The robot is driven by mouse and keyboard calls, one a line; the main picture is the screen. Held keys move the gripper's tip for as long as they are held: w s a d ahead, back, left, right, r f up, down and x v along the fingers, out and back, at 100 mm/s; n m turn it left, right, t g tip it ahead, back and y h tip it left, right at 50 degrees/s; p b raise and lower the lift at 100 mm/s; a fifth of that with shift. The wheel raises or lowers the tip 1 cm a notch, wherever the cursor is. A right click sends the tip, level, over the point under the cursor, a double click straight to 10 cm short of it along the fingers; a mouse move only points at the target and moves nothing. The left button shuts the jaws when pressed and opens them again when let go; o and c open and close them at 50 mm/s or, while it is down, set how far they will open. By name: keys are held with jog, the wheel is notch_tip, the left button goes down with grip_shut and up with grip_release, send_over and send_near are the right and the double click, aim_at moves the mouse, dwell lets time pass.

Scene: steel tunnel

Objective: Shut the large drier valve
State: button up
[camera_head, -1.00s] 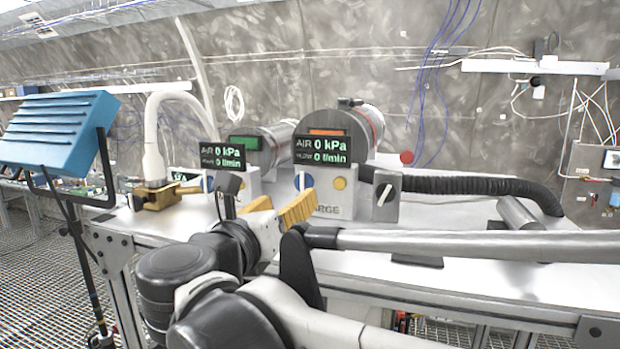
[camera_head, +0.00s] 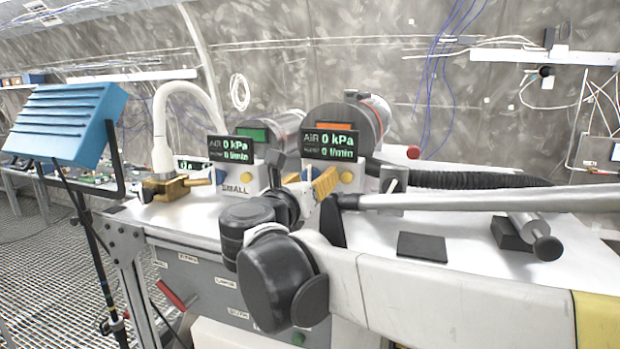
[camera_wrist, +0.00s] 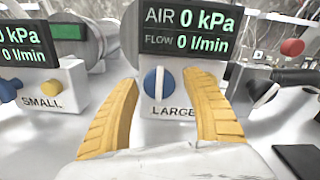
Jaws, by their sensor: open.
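The large drier unit (camera_wrist: 172,129) is in the middle of the wrist view, with a "LARGE" label on its white front. Its valve is a round blue knob (camera_wrist: 149,88) with an upright white handle bar. My gripper (camera_wrist: 165,85) has two yellow ribbed fingers, spread wide, one on each side of the knob; no contact with the knob shows. A yellow knob just right of the valve is mostly covered by the right finger. In the head view my gripper (camera_head: 314,183) is in front of the large unit's face and hides most of the blue knob.
The small drier unit (camera_wrist: 62,90), with its yellow knob, stands close at the left. A grey box with a rotary switch (camera_head: 393,180) and a black ribbed hose (camera_head: 470,180) are at the right. A dark plate (camera_head: 422,247) lies on the white bench.

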jog(key=c, duration=1.2)
jog(key=m+b, duration=0.1)
jog(key=m, duration=0.3)
jog(key=shift+a+f+m, duration=0.1)
jog(key=shift+m, duration=0.2)
jog(key=shift+w+m+b, duration=0.1)
jog(key=shift+m+b, duration=0.3)
jog(key=shift+m, duration=1.9)
jog(key=o, duration=1.2)
jog(key=shift+a, duration=0.1)
